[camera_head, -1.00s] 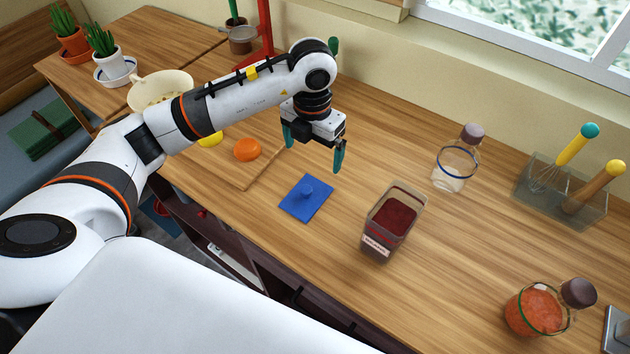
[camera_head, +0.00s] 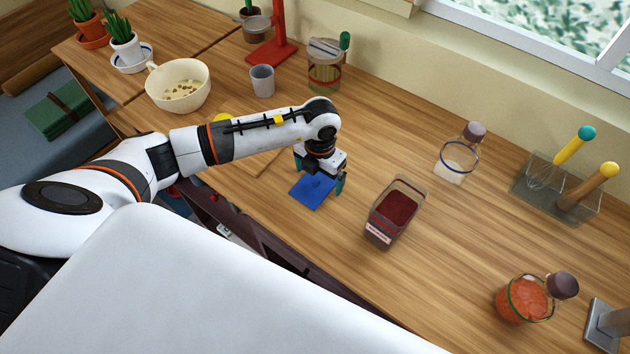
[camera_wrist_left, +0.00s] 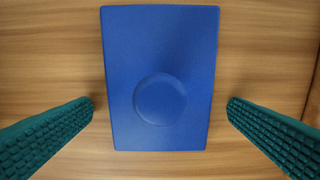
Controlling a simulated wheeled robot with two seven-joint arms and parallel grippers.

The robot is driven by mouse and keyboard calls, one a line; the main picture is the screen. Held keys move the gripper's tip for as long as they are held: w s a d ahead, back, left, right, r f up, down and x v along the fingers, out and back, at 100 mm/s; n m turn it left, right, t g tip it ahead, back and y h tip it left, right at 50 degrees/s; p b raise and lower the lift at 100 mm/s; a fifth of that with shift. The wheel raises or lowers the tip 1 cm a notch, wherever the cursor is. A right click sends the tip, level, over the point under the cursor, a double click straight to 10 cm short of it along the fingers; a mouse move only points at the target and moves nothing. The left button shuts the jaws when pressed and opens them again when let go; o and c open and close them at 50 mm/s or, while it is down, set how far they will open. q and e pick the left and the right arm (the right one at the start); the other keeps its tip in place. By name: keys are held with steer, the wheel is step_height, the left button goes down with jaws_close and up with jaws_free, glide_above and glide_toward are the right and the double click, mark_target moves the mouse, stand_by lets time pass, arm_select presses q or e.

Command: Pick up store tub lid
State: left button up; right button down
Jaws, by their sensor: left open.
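The store tub lid is a flat blue rectangle (camera_head: 312,192) with a round knob, lying on the wooden counter. In the left wrist view the lid (camera_wrist_left: 160,45) fills the middle, with its knob below centre. My left gripper (camera_head: 319,182) is right above the lid, pointing down, and partly covers it. In the wrist view its teal fingers stand open, one on each side of the lid and apart from it, with nothing between them but the lid below. An open clear tub (camera_head: 394,212) with dark red contents stands to the right of the lid. My right gripper is not in view.
A jar with a blue ring (camera_head: 457,160), a utensil holder (camera_head: 560,195) and a jar of orange contents (camera_head: 524,299) stand to the right. A cream bowl (camera_head: 178,88), grey cup (camera_head: 262,80) and lidded jar (camera_head: 325,72) stand behind.

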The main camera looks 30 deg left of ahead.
arm_select(q)
steer(key=shift+c, duration=0.7)
steer(key=c, duration=0.9)
steer(key=shift+r, duration=0.1)
